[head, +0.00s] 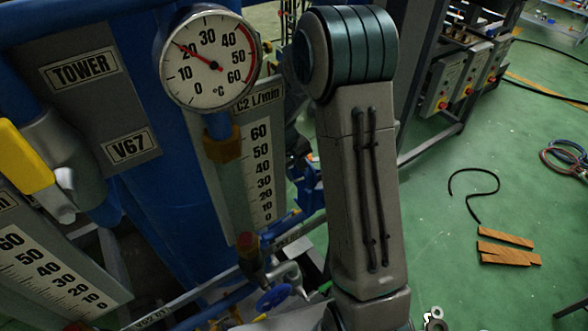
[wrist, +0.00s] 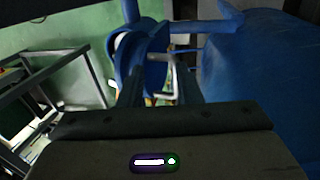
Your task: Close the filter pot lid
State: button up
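In the wrist view, a large rounded blue vessel (wrist: 250,85) fills the right side; it may be the filter pot, but I cannot tell for sure. A round blue disc (wrist: 153,50), likely the lid, stands nearly upright to its left, apart from the vessel's main wall. My gripper (wrist: 158,75) points toward the disc, its two dark fingers spread with a gap between them. The disc's lower part is partly hidden around the fingers, and contact cannot be judged. In the head view, my arm crosses the middle; the gripper and lid are not visible there.
In the head view, a round dial gauge (head: 209,59), a yellow valve handle (head: 25,157) and flow scales (head: 262,165) stand at left. Green floor (head: 450,245) is open at right, with a black hose (head: 475,178) and wooden pieces (head: 507,252). A metal frame (wrist: 55,100) stands left in the wrist view.

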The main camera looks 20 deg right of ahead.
jog(key=s+a+p+v, duration=0.1)
jog(key=a+p+v, duration=0.2)
jog(key=p+v, duration=0.4)
jog(key=v, duration=0.8)
jog(key=shift+s+a+r+p, duration=0.15)
jog(key=shift+s+r+p, duration=0.1)
jog(key=shift+p, duration=0.1)
dwell(0.6)
dwell(0.5)
jog(key=p+v, duration=0.1)
jog(key=v, duration=0.7)
jog(key=shift+s+d+p, duration=0.25)
jog(key=shift+d+p, duration=0.05)
jog(key=shift+d, duration=0.05)
